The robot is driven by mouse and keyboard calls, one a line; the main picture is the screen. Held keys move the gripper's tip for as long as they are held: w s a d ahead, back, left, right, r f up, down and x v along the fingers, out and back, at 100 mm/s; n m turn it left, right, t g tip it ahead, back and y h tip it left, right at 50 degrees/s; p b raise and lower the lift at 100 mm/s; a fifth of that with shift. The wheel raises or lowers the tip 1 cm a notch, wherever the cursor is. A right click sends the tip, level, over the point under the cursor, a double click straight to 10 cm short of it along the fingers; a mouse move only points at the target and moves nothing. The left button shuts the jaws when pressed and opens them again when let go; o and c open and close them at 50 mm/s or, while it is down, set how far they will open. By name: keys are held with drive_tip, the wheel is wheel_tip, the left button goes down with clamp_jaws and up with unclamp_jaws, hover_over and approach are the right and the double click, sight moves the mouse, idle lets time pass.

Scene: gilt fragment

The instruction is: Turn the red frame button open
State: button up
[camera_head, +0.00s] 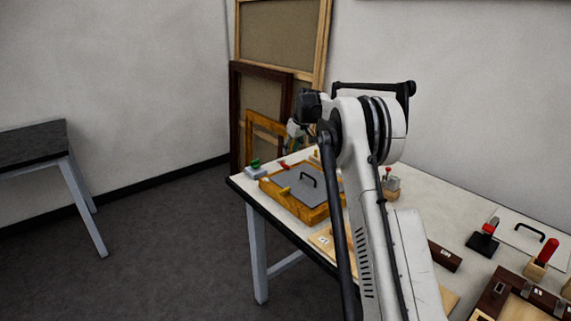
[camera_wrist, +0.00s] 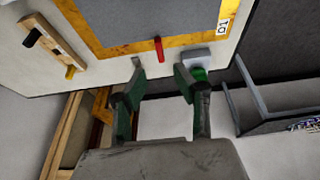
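The gilt frame (camera_head: 314,215) lies flat on the white table with a grey panel (camera_head: 296,188) in it, which has a black handle. The red frame button (camera_wrist: 158,48) is a small bar at the rail (camera_wrist: 188,41), pointing outward from the panel; it also shows at the frame's far edge in the head view (camera_head: 283,166). My gripper (camera_wrist: 158,67) is open and empty, with its two green-and-black fingertips on either side of the red button's line. Whether they touch anything is unclear. In the head view my gripper (camera_head: 296,130) is partly hidden by my arm.
A grey block with a green top (camera_wrist: 198,65) sits close to the right fingertip. A yellow button (camera_head: 285,190) is on another rail. Tools crowd the table's right.

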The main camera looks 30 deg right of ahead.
sight(285, 165)
drive_tip(key=x, duration=0.8)
drive_tip(key=shift+w+f, duration=0.2)
clamp_jaws()
